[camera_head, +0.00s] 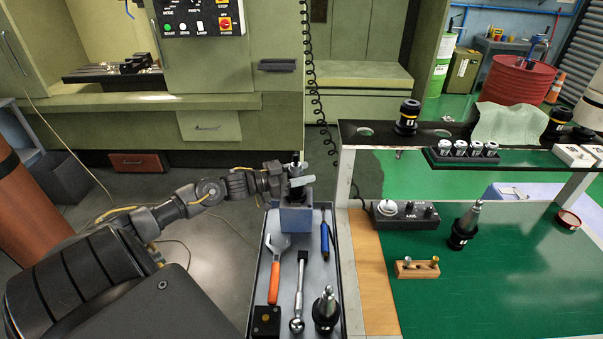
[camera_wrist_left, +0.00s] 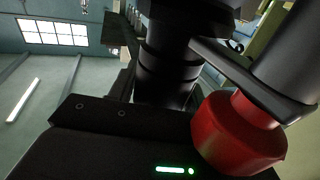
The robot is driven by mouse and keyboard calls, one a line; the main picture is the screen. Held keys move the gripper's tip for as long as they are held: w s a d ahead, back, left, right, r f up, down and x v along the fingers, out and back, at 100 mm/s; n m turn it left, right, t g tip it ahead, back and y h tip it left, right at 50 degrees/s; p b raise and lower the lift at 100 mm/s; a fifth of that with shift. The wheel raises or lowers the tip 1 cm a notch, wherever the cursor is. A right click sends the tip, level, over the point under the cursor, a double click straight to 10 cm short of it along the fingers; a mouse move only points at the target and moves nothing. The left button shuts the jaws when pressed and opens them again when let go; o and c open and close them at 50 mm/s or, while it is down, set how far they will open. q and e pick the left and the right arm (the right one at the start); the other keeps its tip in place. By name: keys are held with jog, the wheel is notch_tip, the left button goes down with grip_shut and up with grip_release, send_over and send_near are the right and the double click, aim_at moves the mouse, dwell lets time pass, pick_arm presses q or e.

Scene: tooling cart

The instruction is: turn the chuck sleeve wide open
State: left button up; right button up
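A blue-grey holder block (camera_head: 296,217) stands at the back of the tooling cart. A small dark upright part (camera_head: 295,160), apparently the chuck, shows above it, partly hidden by my left gripper (camera_head: 299,181). My left gripper is at the top of the block, close around or beside that part; I cannot tell which. In the left wrist view a dark ringed cylinder (camera_wrist_left: 168,55) fills the upper middle, very close. A red collar (camera_wrist_left: 238,135) on a thick dark rod shows at the right. The fingertips are not clear, so their opening is hidden. My right gripper is not seen.
The cart tray (camera_head: 262,290) holds an orange-handled wrench (camera_head: 275,268), a ratchet-like tool (camera_head: 299,290), a blue screwdriver (camera_head: 325,240) and a tapered tool holder (camera_head: 326,309). A green-topped bench (camera_head: 490,290) stands close on the right, and a green machine (camera_head: 130,103) is behind.

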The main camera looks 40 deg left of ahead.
pick_arm(q)
jog(key=c, duration=0.5)
jog(key=shift+r+n+y+p, duration=0.15)
jog(key=shift+n+y+p, duration=0.2)
jog(key=shift+p, duration=0.35)
jog(key=n+t+y+p, duration=0.1)
jog(key=y+p, duration=0.1)
jog(key=n+y+p, duration=0.2)
jog(key=n+t+y+p, duration=0.1)
jog(key=y+p, duration=0.1)
jog(key=shift+w+a+t+y, duration=0.1)
jog(key=shift+a+t+y, duration=0.15)
jog(key=shift+t+y, duration=0.1)
jog(key=n+y, duration=0.1)
jog(key=n+y+p, duration=0.1)
jog(key=y, duration=0.1)
jog(key=shift+a+n+p, duration=0.2)
jog(key=shift+n+p, duration=0.1)
jog(key=shift+n, duration=0.05)
jog(key=shift+a+n+y+p, duration=0.1)
jog(key=shift+n+y+p, duration=0.1)
jog(key=shift+n+y, duration=0.55)
jog(key=shift+a+n+y+p, duration=0.15)
jog(key=shift+n+y, duration=0.1)
jog(key=shift+y, duration=0.9)
jog(key=shift+g+y, duration=0.3)
jog(key=shift+g, duration=0.15)
jog(key=o, duration=1)
jog(key=shift+c, duration=0.2)
